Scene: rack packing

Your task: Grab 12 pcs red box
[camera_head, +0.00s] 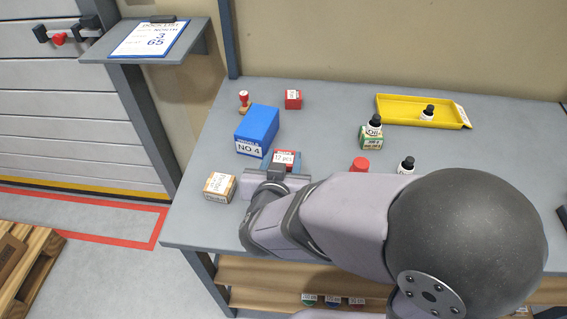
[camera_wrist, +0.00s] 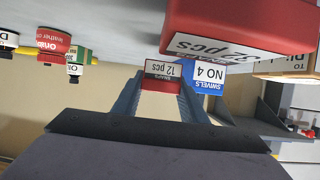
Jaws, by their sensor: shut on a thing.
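A red box (camera_head: 284,160) with a white "12 pcs" label sits between my two blue-grey fingers in the head view. In the wrist view, which is upside down, this red box (camera_wrist: 163,75) fills the gap between the fingertips. My gripper (camera_head: 280,165) is shut on it, in front of the blue box; its clearance above the table cannot be told.
The blue "NO 4" box (camera_head: 258,128) is just behind my gripper. A tan box (camera_head: 219,187) stands to its left.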

